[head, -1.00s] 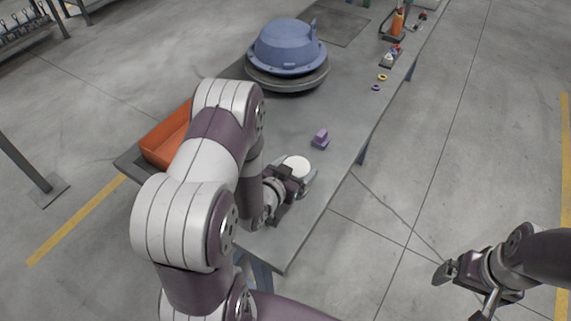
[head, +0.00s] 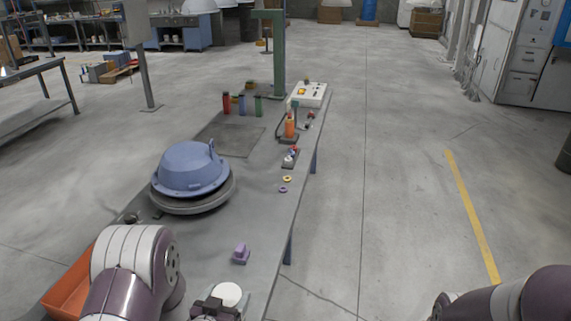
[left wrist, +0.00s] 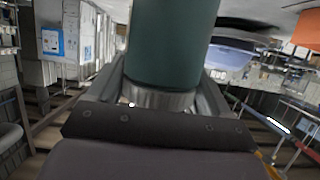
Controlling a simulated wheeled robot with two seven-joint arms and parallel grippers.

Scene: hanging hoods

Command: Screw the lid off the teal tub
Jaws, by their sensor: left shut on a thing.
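The teal tub shows in the left wrist view (left wrist: 172,45) as a dark teal cylinder with a silver ribbed band (left wrist: 165,97), which looks like the side of its lid.
On the table (head: 215,245) a purple block (head: 241,254) stands just beyond the tub. A blue dome (head: 190,170) sits on a grey round base (head: 195,203) farther back. An orange bin (head: 68,292) is at the left. Clear floor lies to the right.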

